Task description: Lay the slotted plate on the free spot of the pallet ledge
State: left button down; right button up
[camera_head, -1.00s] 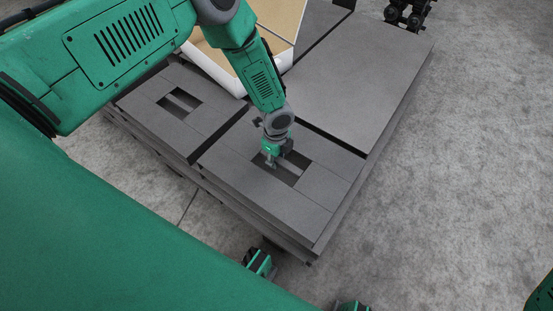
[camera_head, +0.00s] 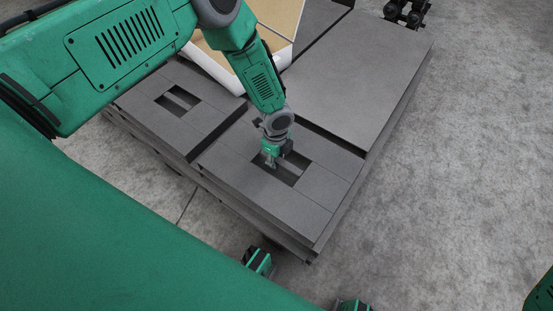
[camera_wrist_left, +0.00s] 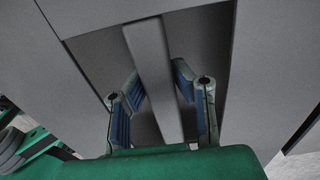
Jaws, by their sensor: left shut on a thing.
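The grey slotted plate (camera_head: 285,208) is a flat slab with a rectangular opening and a bar across it. It is at the near right end of the pallet ledge in the head view. My left gripper (camera_head: 270,161) reaches down into the opening and is shut on the bar. In the left wrist view the bar (camera_wrist_left: 152,62) passes between the fingers of my left gripper (camera_wrist_left: 157,95). Whether the plate touches the ledge below cannot be told. My right gripper is not in view.
A similar slotted plate (camera_head: 160,88) lies to the left, across a dark gap. A large plain grey slab (camera_head: 355,75) is behind. A tan and white open box (camera_head: 283,20) stands at the back. Bare concrete floor (camera_head: 440,190) is to the right.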

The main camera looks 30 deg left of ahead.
pick_arm(q)
jog(key=shift+w+f, duration=0.15)
jog(key=shift+f, duration=0.2)
jog(key=shift+f, duration=0.15)
dwell(0.5)
jog(key=c, duration=1.3)
grip_release()
jog(key=shift+o, duration=1.3)
jog(key=shift+s+f, duration=0.15)
jog(key=shift+s, duration=0.1)
jog(key=o, duration=0.6)
jog(key=shift+w, duration=0.15)
